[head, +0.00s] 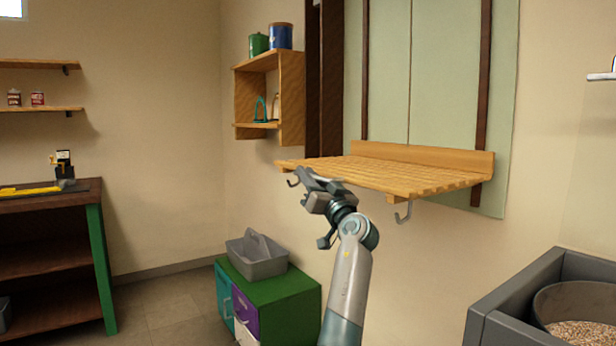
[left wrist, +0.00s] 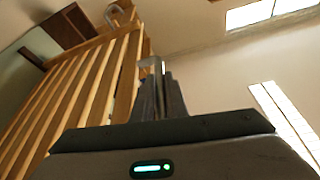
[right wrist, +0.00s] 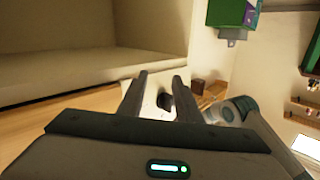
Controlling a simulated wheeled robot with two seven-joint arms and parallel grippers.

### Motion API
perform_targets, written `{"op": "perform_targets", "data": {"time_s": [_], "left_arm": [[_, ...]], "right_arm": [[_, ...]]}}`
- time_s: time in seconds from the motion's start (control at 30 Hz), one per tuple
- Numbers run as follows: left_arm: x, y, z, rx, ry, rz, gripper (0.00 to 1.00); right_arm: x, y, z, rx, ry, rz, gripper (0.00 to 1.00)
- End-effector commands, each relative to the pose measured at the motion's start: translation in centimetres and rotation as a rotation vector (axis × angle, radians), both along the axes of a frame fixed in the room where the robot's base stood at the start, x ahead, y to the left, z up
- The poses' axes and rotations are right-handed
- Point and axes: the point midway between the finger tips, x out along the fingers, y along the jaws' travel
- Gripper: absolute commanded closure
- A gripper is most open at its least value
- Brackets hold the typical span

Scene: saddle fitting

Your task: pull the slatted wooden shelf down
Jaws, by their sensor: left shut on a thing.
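The slatted wooden shelf (head: 400,174) sticks out level from the pale green wall panel in the head view. Its slats (left wrist: 75,95) fill the left side of the left wrist view. A metal hook (head: 404,213) hangs under its right end, and another hook (head: 292,183) shows at its left front corner. My left gripper (head: 304,178) is at that left front corner, just below the slats. Its fingers (left wrist: 160,85) are together on the left hook, and the exact contact is partly hidden. My right gripper (right wrist: 158,88) shows only in its own wrist view, with its fingers apart.
A small wooden wall box (head: 292,98) with tins on top hangs left of the shelf. Below stands a green-topped cabinet (head: 275,288) with a grey caddy (head: 257,258). A grey bin (head: 500,300) holding a tub of pellets is at lower right. A workbench (head: 50,195) stands at left.

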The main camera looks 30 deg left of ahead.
Motion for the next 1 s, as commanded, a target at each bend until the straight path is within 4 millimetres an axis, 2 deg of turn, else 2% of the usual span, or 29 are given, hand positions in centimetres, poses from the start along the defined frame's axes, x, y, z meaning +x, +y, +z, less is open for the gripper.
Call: {"op": "perform_targets", "data": {"time_s": [0.03, 0.43, 0.47, 0.5, 1.0], "left_arm": [[0.05, 0.01, -0.53, -0.002, 0.004, 0.001, 1.0], [0.1, 0.02, -0.94, -0.006, 0.008, 0.002, 1.0], [0.1, 0.02, -0.98, -0.006, 0.01, 0.002, 0.85], [0.1, 0.02, -1.01, -0.006, 0.01, 0.002, 0.8], [-0.3, -0.68, -0.81, -0.001, 0.004, 0.001, 0.8]], "right_arm": [[0.0, 0.05, 0.15, 0.004, -0.013, 0.0, 0.69], [0.0, 0.1, 0.48, 0.008, -0.029, 0.0, 0.69], [0.01, 0.09, 0.47, 0.008, -0.029, 0.0, 0.69], [0.01, 0.09, 0.47, 0.008, -0.029, 0.0, 0.69], [0.03, 0.07, 0.58, 0.009, -0.031, -0.002, 0.69]]}}
